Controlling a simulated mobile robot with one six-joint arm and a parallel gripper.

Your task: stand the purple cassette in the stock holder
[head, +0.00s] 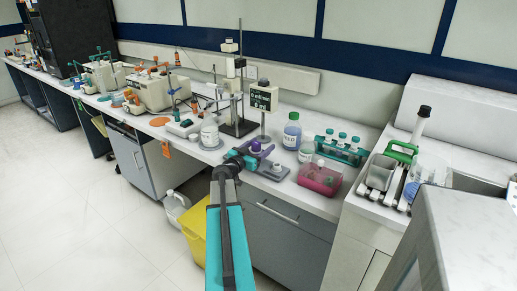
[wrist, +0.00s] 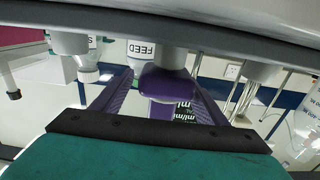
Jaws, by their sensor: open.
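My gripper (head: 262,153) is over the bench, its purple fingers spread wide in the wrist view (wrist: 157,92). A purple piece, which looks like the cassette (wrist: 170,84), sits between the fingers in the wrist view, with a gap on each side. It adjoins a pale cylinder at the bench side. In the head view a small purple piece, likely the cassette (head: 256,145), shows just beyond the fingers. I cannot clearly identify the stock holder; a low grey base (head: 274,172) beside the gripper may be it. The fingers partly hide this area.
A blue-labelled bottle (head: 292,132), a pink box (head: 319,179) and a teal tube rack (head: 342,150) stand to the right. A FEED bottle (wrist: 141,50) shows in the wrist view.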

